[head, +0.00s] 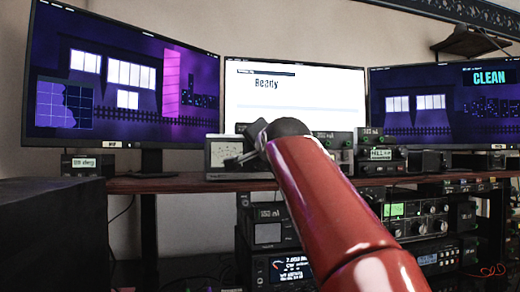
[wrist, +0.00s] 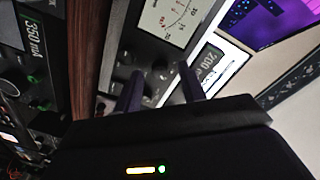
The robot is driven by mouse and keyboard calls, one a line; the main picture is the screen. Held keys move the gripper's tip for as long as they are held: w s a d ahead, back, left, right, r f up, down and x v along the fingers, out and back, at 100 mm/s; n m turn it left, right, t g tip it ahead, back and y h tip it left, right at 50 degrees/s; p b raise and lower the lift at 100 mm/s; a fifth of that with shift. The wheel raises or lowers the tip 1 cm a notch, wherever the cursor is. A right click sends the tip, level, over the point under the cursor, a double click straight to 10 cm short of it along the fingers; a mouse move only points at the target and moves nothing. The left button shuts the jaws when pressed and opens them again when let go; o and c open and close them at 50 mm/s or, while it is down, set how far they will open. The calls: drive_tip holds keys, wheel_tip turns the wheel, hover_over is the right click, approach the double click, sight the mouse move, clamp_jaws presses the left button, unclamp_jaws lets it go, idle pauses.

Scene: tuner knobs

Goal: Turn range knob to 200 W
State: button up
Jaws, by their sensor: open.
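The tuner (head: 222,173) is a grey box with a white meter, on the shelf under the middle screen in the head view. My red arm reaches up to it, and my gripper (head: 243,150) is in front of its right part. In the wrist view the tuner panel (wrist: 152,52) appears turned on its side, with the meter (wrist: 178,18) at the top. My gripper (wrist: 160,74) has its two dark fingers apart, tips close to the panel. Small dark knobs show near the tips. I cannot tell which is the range knob, its setting, or whether a finger touches it.
Several stacked radio units stand right of the tuner (head: 378,153) and below the shelf (head: 180,185). Three monitors stand behind, the middle one (head: 300,95) reading "Ready". A small display (wrist: 212,62) is beside the tuner in the wrist view. The shelf's left part has some free room.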

drive_tip(key=b+v, duration=0.3)
drive_tip(key=v, duration=0.4)
drive_tip(key=shift+s+b, duration=0.35)
drive_tip(key=shift+s, duration=0.05)
drive_tip(key=shift+d, duration=0.1)
